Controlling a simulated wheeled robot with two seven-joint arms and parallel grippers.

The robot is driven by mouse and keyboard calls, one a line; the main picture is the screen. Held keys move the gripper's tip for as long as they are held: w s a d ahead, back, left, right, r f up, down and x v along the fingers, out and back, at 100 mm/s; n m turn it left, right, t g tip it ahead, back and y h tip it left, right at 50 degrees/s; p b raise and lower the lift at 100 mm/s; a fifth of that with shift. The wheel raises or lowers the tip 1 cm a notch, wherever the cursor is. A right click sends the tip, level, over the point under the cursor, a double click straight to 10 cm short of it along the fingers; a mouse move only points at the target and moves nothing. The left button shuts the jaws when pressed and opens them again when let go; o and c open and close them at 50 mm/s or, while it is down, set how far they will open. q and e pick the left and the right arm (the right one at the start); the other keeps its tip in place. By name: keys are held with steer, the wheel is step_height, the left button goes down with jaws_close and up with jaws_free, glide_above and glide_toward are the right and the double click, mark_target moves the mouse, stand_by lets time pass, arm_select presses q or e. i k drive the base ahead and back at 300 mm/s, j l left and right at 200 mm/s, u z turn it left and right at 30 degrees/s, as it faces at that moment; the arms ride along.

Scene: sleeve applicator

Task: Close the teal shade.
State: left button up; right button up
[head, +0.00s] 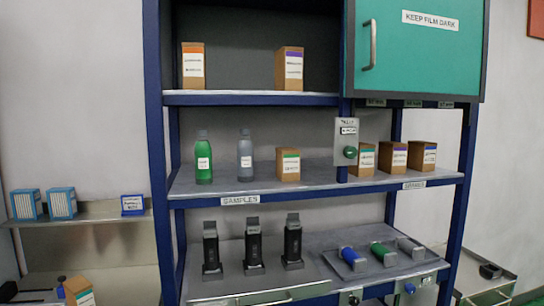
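The teal shade (420,52) is a flat panel at the upper right of the blue-framed shelf unit, labelled "KEEP FILM DARK". An upright grey bar handle (369,45) is on its left side. The panel covers the right part of the top bay, and its upper edge is cut off by the picture. The left part of the top bay is uncovered, with two brown boxes (193,66) (289,68) in sight on its shelf. Neither of my grippers shows in the head view.
A grey control box with a green knob (350,152) hangs on the middle post below the shade. The middle shelf (320,178) holds bottles and boxes. A side shelf (90,215) is at left.

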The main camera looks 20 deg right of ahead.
mark_target(436, 50)
steer(key=z, duration=1.35)
steer(key=i+l, duration=0.25)
steer(key=l, duration=0.2)
steer(key=i+l+z, duration=0.1)
steer(key=i+l, duration=0.15)
steer(key=l, duration=0.15)
steer(key=i+l, duration=0.25)
steer(key=l, duration=0.15)
steer(key=l+z, duration=0.05)
